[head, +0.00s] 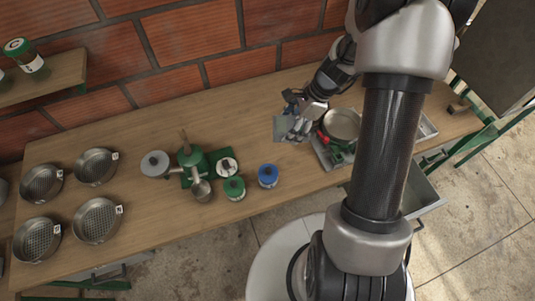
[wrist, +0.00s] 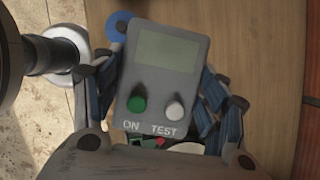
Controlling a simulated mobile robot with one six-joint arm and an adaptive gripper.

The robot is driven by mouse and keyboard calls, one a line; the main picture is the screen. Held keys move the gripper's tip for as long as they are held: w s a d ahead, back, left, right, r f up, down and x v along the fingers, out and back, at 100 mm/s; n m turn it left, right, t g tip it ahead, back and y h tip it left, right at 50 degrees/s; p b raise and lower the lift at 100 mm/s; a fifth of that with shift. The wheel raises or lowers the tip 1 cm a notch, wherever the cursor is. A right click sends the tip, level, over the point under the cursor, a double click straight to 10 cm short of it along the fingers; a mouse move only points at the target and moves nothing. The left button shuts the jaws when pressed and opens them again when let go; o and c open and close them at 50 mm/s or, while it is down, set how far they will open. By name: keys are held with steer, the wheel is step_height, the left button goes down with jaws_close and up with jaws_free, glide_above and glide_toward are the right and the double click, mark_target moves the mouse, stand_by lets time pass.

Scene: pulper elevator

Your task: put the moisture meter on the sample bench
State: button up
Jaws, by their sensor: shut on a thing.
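The moisture meter (wrist: 168,88) is a grey box with a greenish screen, a green button marked ON and a pale button marked TEST. My gripper (wrist: 165,80) is shut on it, with a blue-padded finger along each side. In the head view the meter (head: 281,128) shows as a small grey-green shape at the end of my gripper (head: 297,124). It is over the wooden bench (head: 255,117), left of the round pan; I cannot tell if it touches the top. My arm hides part of the bench's right side.
A round pan (head: 341,124) sits on a metal tray beside my gripper. A blue-lidded jar (head: 268,175), a green-lidded jar (head: 234,187) and a green hand-cranked device (head: 192,160) stand to the left. Several sieves (head: 97,220) are at far left. The bench's back middle is clear.

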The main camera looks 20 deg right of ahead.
mark_target(295, 160)
steer(key=d+m, duration=0.2)
steer(key=s+d+m+t, duration=0.1)
steer(key=d+m, duration=0.1)
steer(key=m, duration=0.1)
steer(key=shift+r+t+h+p, duration=0.2)
steer(key=shift+t+h+p, duration=0.1)
steer(key=shift+h+p, duration=0.1)
step_height(295, 160, down, 20)
steer(key=b, duration=0.8)
steer(key=shift+d+b, duration=0.15)
steer(key=shift+b, duration=0.25)
steer(key=shift+f, duration=0.1)
steer(key=o, duration=0.8)
steer(key=shift+f, duration=0.15)
steer(key=o, duration=0.4)
steer(key=shift+o, duration=0.2)
